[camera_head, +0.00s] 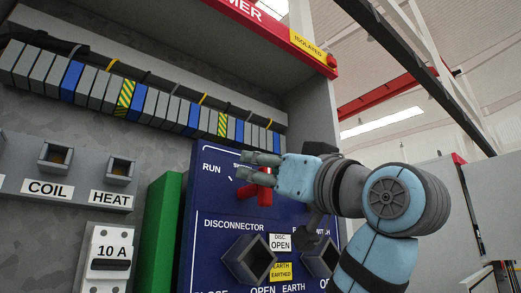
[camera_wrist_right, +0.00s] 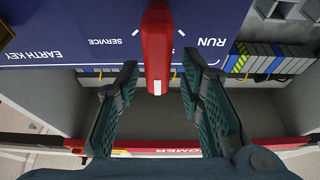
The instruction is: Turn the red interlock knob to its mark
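The red interlock knob (camera_head: 264,190) sits on the blue panel (camera_head: 212,205), close to the RUN label. In the right wrist view the knob (camera_wrist_right: 157,45) is a long red bar with a white stripe at its lower end. My right gripper (camera_head: 240,166) reaches in from the right at the knob. In the wrist view its two fingers (camera_wrist_right: 159,68) are open on either side of the knob, with a gap on each side. My left gripper is in neither view.
Square disconnector socket (camera_head: 249,258) and earth switch socket (camera_head: 320,257) project below the knob. A terminal row (camera_head: 140,100) runs above the panel. A green block (camera_head: 162,230) stands left of it, beside a 10 A breaker (camera_head: 106,255). Open room lies right.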

